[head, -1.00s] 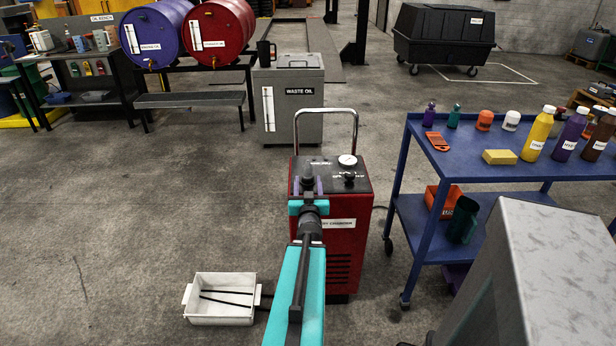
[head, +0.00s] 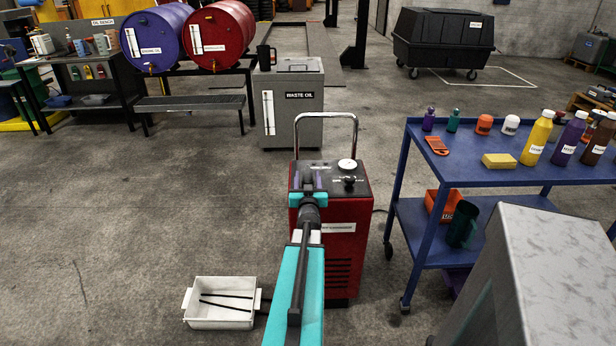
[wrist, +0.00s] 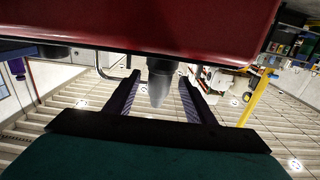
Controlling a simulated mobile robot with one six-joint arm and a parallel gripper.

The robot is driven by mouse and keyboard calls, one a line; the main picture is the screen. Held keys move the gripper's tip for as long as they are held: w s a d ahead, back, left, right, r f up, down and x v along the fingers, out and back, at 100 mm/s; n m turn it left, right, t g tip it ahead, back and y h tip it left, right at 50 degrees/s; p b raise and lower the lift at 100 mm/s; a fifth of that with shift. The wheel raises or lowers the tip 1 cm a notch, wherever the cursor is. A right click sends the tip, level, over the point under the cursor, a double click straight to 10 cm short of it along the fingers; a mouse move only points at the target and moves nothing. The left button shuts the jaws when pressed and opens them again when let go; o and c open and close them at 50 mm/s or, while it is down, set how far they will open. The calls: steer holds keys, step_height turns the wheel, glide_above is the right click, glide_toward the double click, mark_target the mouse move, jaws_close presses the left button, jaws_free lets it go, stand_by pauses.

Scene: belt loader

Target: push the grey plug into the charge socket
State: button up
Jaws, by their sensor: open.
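The red battery charger cart (head: 345,245) stands in the middle of the head view and fills the top of the wrist view (wrist: 150,20), which looks turned over. A grey cylinder, apparently the grey plug (wrist: 160,80), projects from the charger's black top edge in the wrist view. My gripper (head: 308,178) is at the charger's near top edge. Its two purple fingers are open, one on each side of the plug, with gaps visible in the wrist view (wrist: 159,92). In the head view the plug is hidden behind my gripper. I cannot make out the charge socket.
The charger has a gauge (head: 347,165) and a tall chrome handle (head: 327,116). A blue trolley (head: 440,165) with bottles stands at right, and a grey cabinet (head: 550,270) at near right. A white bin (head: 220,322) lies on the floor at left. Floor between is clear.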

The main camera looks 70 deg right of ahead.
mark_target(307, 170)
steer(key=shift+p+x, duration=0.65)
steer(key=shift+x, duration=2)
steer(key=shift+a, duration=0.1)
steer(key=shift+c, duration=0.4)
steer(key=c, duration=1.1)
